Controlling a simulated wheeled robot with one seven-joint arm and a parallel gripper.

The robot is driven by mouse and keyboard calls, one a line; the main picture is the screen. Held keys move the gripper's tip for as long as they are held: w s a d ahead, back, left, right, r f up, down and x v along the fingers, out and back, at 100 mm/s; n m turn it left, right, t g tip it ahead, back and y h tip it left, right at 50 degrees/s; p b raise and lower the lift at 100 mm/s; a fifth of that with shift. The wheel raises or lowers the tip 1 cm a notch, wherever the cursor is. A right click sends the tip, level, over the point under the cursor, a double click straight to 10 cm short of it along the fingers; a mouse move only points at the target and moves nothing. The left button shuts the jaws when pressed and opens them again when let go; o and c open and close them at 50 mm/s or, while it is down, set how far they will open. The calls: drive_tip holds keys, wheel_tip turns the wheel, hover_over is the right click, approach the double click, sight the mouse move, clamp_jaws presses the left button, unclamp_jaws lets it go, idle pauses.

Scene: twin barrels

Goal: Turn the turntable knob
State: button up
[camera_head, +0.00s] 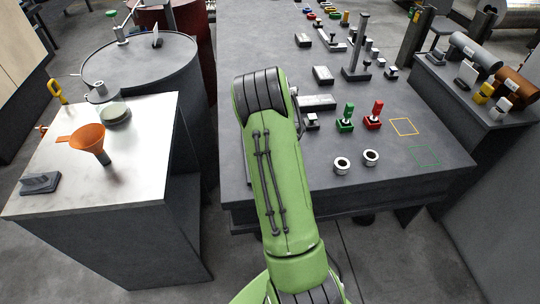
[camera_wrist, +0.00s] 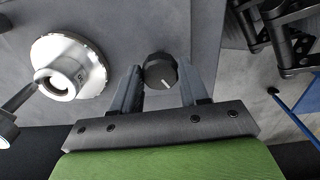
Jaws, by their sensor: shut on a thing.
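A round black knob (camera_wrist: 158,76) with a white pointer line shows in the wrist view, on a grey surface near its edge. My gripper (camera_wrist: 161,67) is shut on the knob, with one finger on each side of it. The pointer line is slightly tilted. To the left of the knob in the wrist view is a round, shiny metal disc (camera_wrist: 92,66) with a raised hub, apart from my fingers; I cannot tell whether it is the turntable. In the head view my green arm hides my gripper and the knob.
A grey workbench (camera_head: 420,165) holds a green valve-like piece (camera_head: 345,124), a red one (camera_head: 373,121) and two metal rings. A pale side table (camera_head: 150,150) at left holds an orange funnel (camera_head: 90,140). In the wrist view, black linkage parts (camera_wrist: 285,35) lie at right.

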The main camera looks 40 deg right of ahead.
drive_tip(key=shift+w+n, duration=0.1)
drive_tip(key=shift+n, duration=0.4)
drive_tip(key=shift+r, duration=0.1)
drive_tip(key=o, duration=1.1)
drive_tip(key=shift+c, duration=0.2)
wheel_tip(320, 180, up, 16)
drive_tip(key=p, duration=0.4)
